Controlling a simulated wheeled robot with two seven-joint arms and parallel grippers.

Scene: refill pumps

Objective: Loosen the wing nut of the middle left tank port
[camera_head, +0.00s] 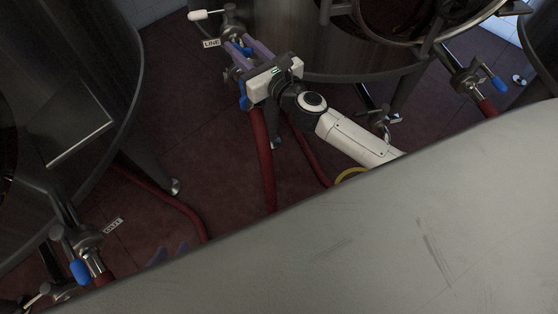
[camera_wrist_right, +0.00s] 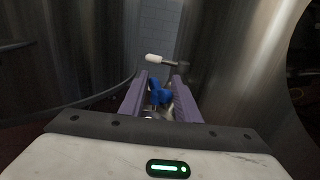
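The middle tank port (camera_head: 232,26) with the "LINE" label (camera_head: 211,43) has a white-tipped handle (camera_head: 205,15); the handle also shows in the right wrist view (camera_wrist_right: 155,58). A blue wing nut (camera_wrist_right: 159,95) is seen between the purple fingers of my right gripper (camera_wrist_right: 159,76), with a gap beside it. My right gripper (camera_head: 236,56) points at this port in the head view, its fingers apart. Whether they touch the nut is hard to tell.
A large pale grey surface (camera_head: 400,240) covers the lower right. Dark tanks stand at the left (camera_head: 70,90) and centre (camera_head: 330,55). A port with a blue nut (camera_head: 79,271) is at the lower left, another (camera_head: 470,78) at the right. Red hoses (camera_head: 263,160) cross the floor.

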